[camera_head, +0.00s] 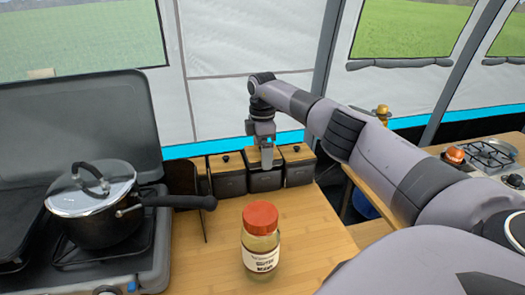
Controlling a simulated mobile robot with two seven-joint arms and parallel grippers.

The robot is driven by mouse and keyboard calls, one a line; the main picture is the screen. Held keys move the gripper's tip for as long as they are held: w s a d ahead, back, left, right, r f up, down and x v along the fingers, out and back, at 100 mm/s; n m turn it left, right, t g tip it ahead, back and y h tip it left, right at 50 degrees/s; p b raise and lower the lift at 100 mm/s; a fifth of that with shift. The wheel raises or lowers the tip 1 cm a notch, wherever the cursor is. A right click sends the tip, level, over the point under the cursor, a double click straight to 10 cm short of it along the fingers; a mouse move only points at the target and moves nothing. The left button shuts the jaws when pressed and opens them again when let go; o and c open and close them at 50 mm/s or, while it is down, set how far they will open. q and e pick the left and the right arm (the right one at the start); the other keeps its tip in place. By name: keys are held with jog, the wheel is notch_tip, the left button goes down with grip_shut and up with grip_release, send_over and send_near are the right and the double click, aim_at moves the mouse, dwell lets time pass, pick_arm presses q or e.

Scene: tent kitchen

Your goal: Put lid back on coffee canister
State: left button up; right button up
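Three dark canisters stand in a row at the back of the wooden counter: a left one (228,183), a middle one (264,181) and a right one (300,173). The left and right canisters have wooden lids with small dark knobs. A wooden lid (252,158) shows at the top of the middle canister, under my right gripper (267,164). That gripper points down, its fingertips at the lid, where they hide any knob. I cannot tell whether the fingers are closed on it or whether the lid is fully seated. No label identifies the coffee canister. My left gripper is out of view.
A glass jar with a red lid (261,217) stands on the counter in front of the canisters. A pot (92,214) sits on the stove at left, its handle reaching toward the jar. A dark upright panel (186,178) stands left of the canisters.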

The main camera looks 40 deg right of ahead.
jog(key=shift+f, duration=0.7)
dwell(1.3)
dwell(0.3)
jog(key=o, duration=0.7)
jog(key=shift+r, duration=3.5)
jog(key=shift+c, duration=0.2)
grip_shut()
jog(key=shift+f, duration=0.1)
